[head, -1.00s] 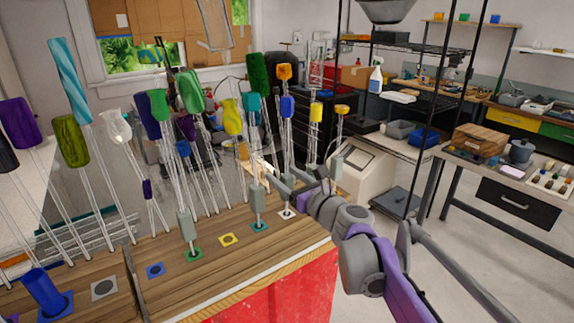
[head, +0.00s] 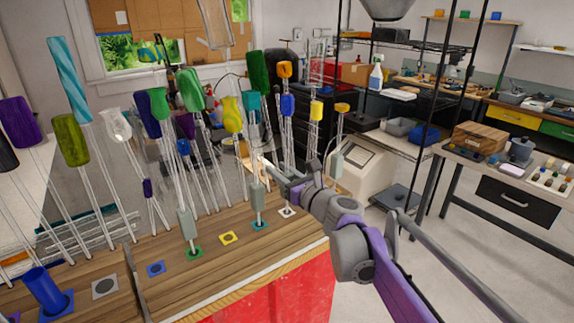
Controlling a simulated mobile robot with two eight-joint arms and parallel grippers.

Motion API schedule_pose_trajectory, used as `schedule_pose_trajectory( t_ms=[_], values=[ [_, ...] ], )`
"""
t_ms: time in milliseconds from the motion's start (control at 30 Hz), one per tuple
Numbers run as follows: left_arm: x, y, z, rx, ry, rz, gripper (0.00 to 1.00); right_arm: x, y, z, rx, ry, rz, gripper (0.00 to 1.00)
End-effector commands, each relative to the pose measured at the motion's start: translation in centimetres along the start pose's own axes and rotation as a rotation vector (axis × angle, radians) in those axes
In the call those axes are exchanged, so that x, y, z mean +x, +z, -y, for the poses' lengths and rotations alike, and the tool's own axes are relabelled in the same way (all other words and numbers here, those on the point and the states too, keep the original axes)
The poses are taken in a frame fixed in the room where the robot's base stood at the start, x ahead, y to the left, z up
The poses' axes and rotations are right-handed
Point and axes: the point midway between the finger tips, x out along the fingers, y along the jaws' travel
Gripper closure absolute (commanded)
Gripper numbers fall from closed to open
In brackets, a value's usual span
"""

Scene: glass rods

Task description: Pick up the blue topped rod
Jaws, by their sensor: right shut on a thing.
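A blue topped rod (head: 288,105) stands upright among the glass rods, right of a teal topped one (head: 252,103). A smaller blue top (head: 183,147) and a darker blue top (head: 149,114) show further left. My right gripper (head: 264,167) reaches in from the right and is shut on a slim glass rod, just above a grey block (head: 258,196) over a teal square. The clear stems overlap there, so I cannot tell which top this rod carries. My left gripper is not in view.
Several rods with green, yellow, purple and orange tops crowd close around the gripper. A blue holder (head: 43,291) stands at the front left. Floor is free at the right.

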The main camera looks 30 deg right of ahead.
Motion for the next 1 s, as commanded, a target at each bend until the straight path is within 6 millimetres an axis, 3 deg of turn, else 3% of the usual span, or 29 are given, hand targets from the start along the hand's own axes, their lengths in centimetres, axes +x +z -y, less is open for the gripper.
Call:
schedule_pose_trajectory(
  t_ms=[267, 700, 1000],
  values=[
    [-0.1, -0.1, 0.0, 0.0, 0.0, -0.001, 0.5, 0.0, 0.6, 0.0, 0.0, 0.0, 0.001, 1.0],
    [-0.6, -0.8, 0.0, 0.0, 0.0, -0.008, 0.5, 0.0, 8.5, 0.0, -0.001, 0.0, 0.001, 1.0],
    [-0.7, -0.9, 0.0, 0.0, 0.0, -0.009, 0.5, 0.0, 10.1, 0.0, 0.0, 0.0, 0.0, 1.0]
  ],
)
